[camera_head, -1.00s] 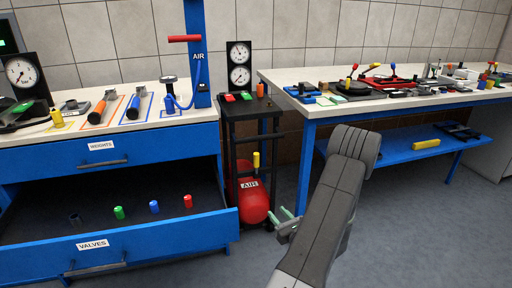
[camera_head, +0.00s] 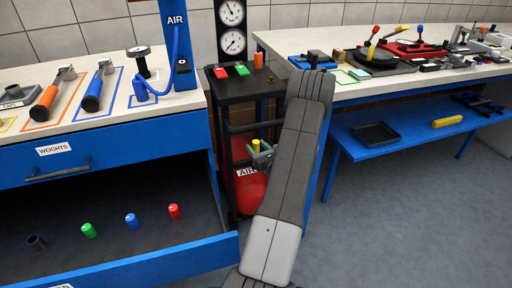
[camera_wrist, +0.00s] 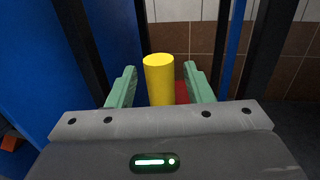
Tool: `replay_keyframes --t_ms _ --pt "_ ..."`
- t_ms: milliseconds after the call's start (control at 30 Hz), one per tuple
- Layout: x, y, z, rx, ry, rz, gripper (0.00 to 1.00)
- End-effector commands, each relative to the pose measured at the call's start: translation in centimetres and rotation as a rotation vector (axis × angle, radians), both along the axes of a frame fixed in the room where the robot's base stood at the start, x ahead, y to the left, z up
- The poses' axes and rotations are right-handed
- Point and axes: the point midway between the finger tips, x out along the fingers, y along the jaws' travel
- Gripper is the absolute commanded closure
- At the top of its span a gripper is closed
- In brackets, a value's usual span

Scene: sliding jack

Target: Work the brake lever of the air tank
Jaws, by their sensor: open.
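The air tank (camera_head: 249,192) is a red cylinder labelled AIR, low in the black stand between the two workbenches. Its brake lever has a yellow handle (camera_head: 256,146) standing upright above the tank. In the wrist view the yellow handle (camera_wrist: 159,78) stands between the two green fingers. My gripper (camera_head: 259,156) is open around the handle, with a visible gap on each side. It also fills the lower wrist view (camera_wrist: 158,88). My arm hides the right part of the tank, and the gripper body hides the lower end of the lever.
The black stand (camera_head: 240,88) has posts close on both sides of the gripper. The right blue table (camera_head: 400,83) stands close beside my arm. Open floor lies at the right.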

Motion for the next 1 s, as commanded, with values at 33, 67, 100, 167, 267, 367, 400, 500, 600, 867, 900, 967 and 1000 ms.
replay_keyframes --t_ms 33,67,100,167,267,367,400,500,600,867,900,967,1000 --pt "0.39 0.27 -0.05 0.000 0.000 0.001 0.53" --pt "0.57 0.34 -0.04 0.000 0.000 0.000 0.53" --pt "0.76 0.43 -0.03 0.000 0.000 0.000 0.53" --pt "0.94 0.51 -0.01 0.001 0.000 0.000 0.53" --pt "1.03 0.58 0.00 0.001 0.000 -0.001 0.53" --pt "1.01 0.57 -0.01 0.000 0.001 -0.001 0.53" --pt "1.01 0.57 -0.01 0.000 0.001 -0.001 0.53" --pt "1.00 0.56 -0.01 0.000 0.001 -0.001 0.67" --pt "0.99 0.56 -0.01 0.000 0.001 -0.001 0.87" --pt "0.98 0.44 -0.08 0.001 -0.002 -0.001 1.00" --pt "0.98 0.29 -0.14 0.002 -0.004 -0.001 1.00" --pt "0.99 -0.04 -0.23 0.005 -0.012 -0.002 1.00" --pt "0.99 -0.35 -0.30 0.008 -0.020 -0.002 1.00"
